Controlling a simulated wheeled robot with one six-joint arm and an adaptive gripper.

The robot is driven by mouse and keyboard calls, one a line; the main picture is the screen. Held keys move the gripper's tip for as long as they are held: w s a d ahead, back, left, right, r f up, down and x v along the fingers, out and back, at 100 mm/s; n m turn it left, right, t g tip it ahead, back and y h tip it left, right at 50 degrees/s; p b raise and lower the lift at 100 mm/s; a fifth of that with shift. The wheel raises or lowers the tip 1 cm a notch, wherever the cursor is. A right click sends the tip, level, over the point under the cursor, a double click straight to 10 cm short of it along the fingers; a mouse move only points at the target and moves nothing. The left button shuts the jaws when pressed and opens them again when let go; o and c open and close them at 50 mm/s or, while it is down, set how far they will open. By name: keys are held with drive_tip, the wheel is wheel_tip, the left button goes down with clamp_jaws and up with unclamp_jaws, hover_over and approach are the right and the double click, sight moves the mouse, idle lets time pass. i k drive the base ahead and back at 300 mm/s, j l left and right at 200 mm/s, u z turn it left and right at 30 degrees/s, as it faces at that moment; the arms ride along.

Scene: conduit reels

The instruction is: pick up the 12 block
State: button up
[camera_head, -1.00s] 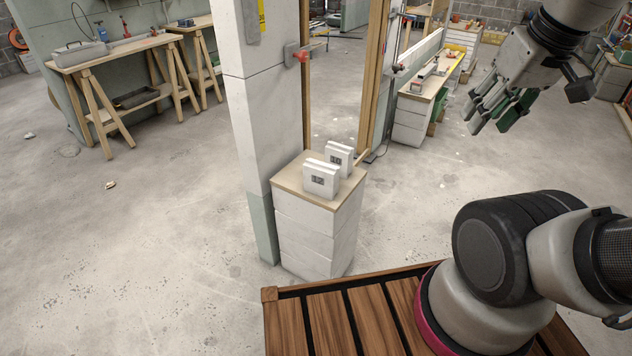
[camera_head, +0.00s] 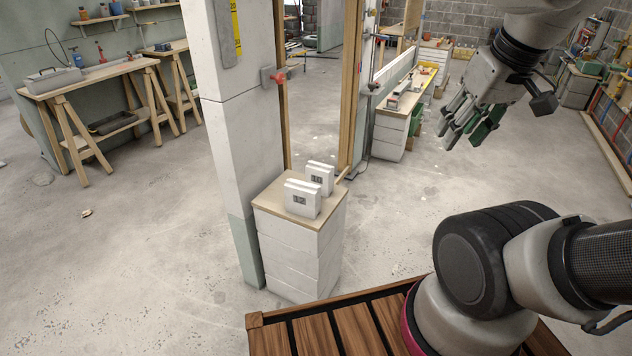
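The 12 block (camera_head: 302,198) is a white block with a dark label reading 12. It stands upright on the wooden top of a white block stand (camera_head: 262,202), nearer to me. A second white block (camera_head: 320,178), labelled 10 as far as I can read, stands just behind it to the right. My gripper (camera_head: 463,133) hangs in the air at the upper right, well apart from both blocks. Its fingers point down and left, are spread, and hold nothing that I can see.
A wooden door post (camera_head: 354,80) stands behind. My slatted wooden deck fills the bottom. Workbenches (camera_head: 95,72) line the back left. The floor between is open.

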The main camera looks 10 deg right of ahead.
sight(302, 199)
drive_tip(key=i+l+z, duration=0.15)
drive_tip(key=i+z, duration=0.5)
drive_tip(key=i, duration=0.2)
